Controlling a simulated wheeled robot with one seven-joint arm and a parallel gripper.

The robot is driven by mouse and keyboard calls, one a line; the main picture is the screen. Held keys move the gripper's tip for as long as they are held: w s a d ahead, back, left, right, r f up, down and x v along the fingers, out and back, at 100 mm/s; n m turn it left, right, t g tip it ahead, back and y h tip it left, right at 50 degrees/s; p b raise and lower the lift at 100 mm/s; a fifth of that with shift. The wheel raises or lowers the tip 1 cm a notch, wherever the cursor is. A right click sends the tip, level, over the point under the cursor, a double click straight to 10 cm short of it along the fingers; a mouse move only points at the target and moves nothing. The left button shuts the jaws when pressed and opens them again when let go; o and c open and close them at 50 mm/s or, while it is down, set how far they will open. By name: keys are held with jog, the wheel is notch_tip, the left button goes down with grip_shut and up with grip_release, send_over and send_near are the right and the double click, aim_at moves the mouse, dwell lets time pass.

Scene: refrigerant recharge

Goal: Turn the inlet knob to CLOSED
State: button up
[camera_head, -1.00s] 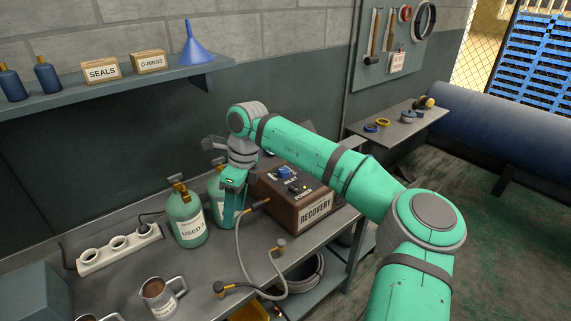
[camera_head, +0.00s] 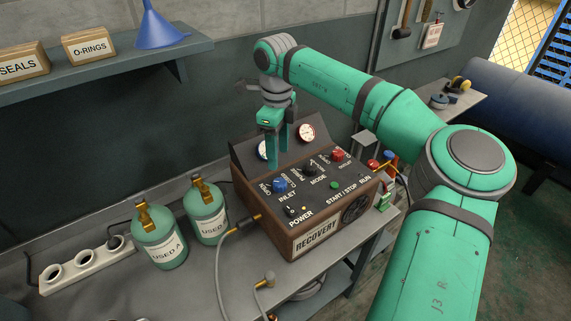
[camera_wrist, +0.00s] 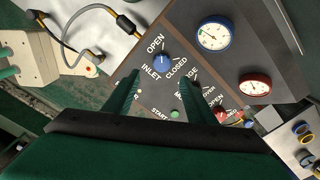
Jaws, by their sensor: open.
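The blue inlet knob (camera_head: 279,185) sits on the sloping top panel of the brown recovery machine (camera_head: 318,238), near its left edge. In the wrist view the knob (camera_wrist: 162,61) lies between the OPEN and CLOSED labels, with INLET beside it. I cannot tell for sure which label its pointer faces. My gripper (camera_head: 279,155) points down above the back of the panel, fingers apart and empty. In the wrist view the two green fingers (camera_wrist: 160,78) stand on either side of the knob's line, apart from the knob.
The panel also has a red knob (camera_head: 337,155), a dark mode knob (camera_head: 309,170), a green button (camera_head: 334,185) and a power switch (camera_head: 291,211). Gauges (camera_head: 306,133) stand behind. Two green cylinders (camera_head: 158,237) and a power strip (camera_head: 87,266) are left of the machine. A hose runs from its left side.

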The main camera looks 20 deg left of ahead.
aim_at(280, 181)
jog(key=f, duration=1)
jog(key=shift+w+f, duration=0.25)
jog(key=shift+f, duration=0.15)
jog(key=c, duration=1)
jog(key=shift+c, duration=0.2)
